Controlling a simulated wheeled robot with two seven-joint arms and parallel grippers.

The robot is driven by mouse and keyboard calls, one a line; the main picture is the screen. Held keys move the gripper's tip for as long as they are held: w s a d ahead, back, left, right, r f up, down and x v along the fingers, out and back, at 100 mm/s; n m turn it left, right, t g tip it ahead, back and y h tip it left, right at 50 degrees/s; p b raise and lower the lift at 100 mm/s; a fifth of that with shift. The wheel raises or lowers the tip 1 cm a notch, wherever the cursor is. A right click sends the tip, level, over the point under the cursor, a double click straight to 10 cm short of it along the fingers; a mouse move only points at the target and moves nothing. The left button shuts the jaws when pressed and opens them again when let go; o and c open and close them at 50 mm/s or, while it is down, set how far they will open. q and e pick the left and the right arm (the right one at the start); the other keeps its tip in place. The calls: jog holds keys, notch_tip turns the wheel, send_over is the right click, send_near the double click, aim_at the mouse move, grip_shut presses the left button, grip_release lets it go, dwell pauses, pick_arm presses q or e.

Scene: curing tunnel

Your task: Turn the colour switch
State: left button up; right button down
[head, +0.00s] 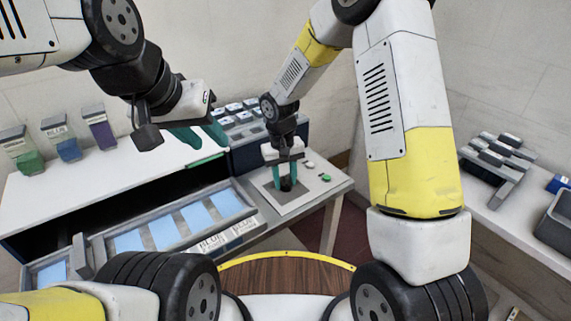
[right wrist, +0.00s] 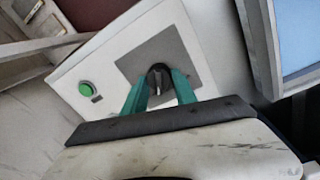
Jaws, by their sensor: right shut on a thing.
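The colour switch (right wrist: 158,78) is a dark knob on a grey square plate, set in a white control panel. In the right wrist view the teal fingers of my right gripper (right wrist: 160,90) stand on both sides of the knob and are shut on it. In the head view my right gripper (head: 286,176) points down at the switch, whose plate (head: 263,187) shows around the fingers. My left gripper (head: 198,136) hangs above the white tunnel top, away from the switch, with teal fingers; their gap is not clear.
A green button (head: 326,178) sits on the panel beside the switch. A tray with light-blue panels (head: 165,232) lies in front of the tunnel. Green, blue and purple containers (head: 68,149) stand at the left. A right-hand table (head: 500,205) holds dark-topped items and a grey bin.

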aim_at(284, 183)
jog(key=n, duration=0.5)
jog(key=shift+n, duration=0.3)
dwell(0.4)
jog(key=c, duration=1)
grip_release()
jog(key=shift+r, duration=0.15)
jog(key=r, duration=0.7)
jog(key=shift+s+a+r, duration=0.2)
jog(key=shift+s+r, duration=0.05)
jog(key=shift+r, duration=0.05)
